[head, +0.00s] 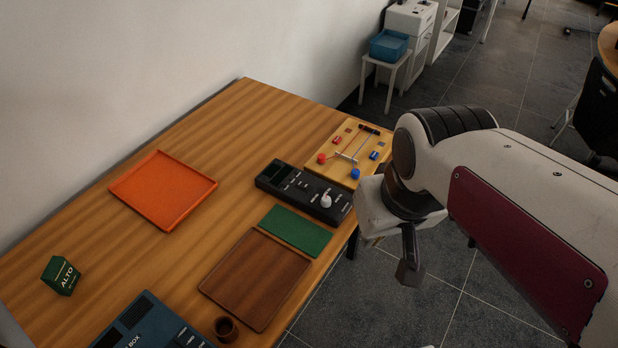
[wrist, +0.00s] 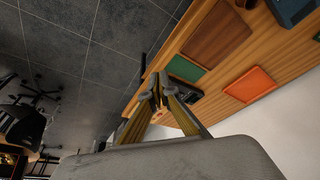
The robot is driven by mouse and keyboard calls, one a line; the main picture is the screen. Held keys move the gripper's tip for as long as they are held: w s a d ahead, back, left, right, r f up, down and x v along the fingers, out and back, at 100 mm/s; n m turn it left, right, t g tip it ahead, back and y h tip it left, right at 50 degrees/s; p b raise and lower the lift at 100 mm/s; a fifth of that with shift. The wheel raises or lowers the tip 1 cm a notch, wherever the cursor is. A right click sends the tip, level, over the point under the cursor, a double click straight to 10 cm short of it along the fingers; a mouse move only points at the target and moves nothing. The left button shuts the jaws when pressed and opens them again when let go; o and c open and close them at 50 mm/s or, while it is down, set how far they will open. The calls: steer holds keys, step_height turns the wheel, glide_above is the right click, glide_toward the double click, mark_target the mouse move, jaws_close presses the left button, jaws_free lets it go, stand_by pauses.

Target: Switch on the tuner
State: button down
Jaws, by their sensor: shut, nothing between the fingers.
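A black device (head: 283,186) with a pale knob and small switches lies near the right edge of the table; no readable label marks it as the tuner. A dark blue box (head: 140,318) with small controls and partly readable lettering ending in "BOX" is cut off by the bottom edge. My gripper (head: 410,272) hangs past the table's right edge, over the floor, apart from both devices. In the wrist view my gripper (wrist: 158,92) is shut and empty, and its fingers partly hide the black device (wrist: 184,96).
On the wooden table (head: 150,240) are an orange tray (head: 165,188), a green mat (head: 295,230), a brown board (head: 255,278), a small brown cup (head: 226,328) and a green ALTO box (head: 60,275). A yellow board (head: 322,148) with red and blue parts lies beyond the black device.

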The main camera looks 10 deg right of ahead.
steer(key=w+f+n, duration=0.2)
steer(key=w+n, duration=0.1)
steer(key=w, duration=0.7)
steer(key=w+a+f+n+g+y, duration=0.1)
steer(key=w+f+n, duration=0.1)
steer(key=w, duration=0.8)
steer(key=w+a+f+n+y, duration=0.1)
steer(key=w+f+n, duration=0.2)
steer(key=w, duration=0.8)
steer(key=shift+n+g, duration=0.3)
steer(key=shift+n, duration=0.2)
steer(key=shift+f, duration=0.1)
steer(key=shift+f, duration=0.15)
glide_above(307, 185)
steer(key=f, duration=1.1)
steer(key=shift+s+d+f, duration=0.1)
steer(key=shift+s+f, duration=0.05)
steer(key=shift+s, duration=0.15)
steer(key=shift+d+f, duration=0.1)
steer(key=shift+f, duration=0.95)
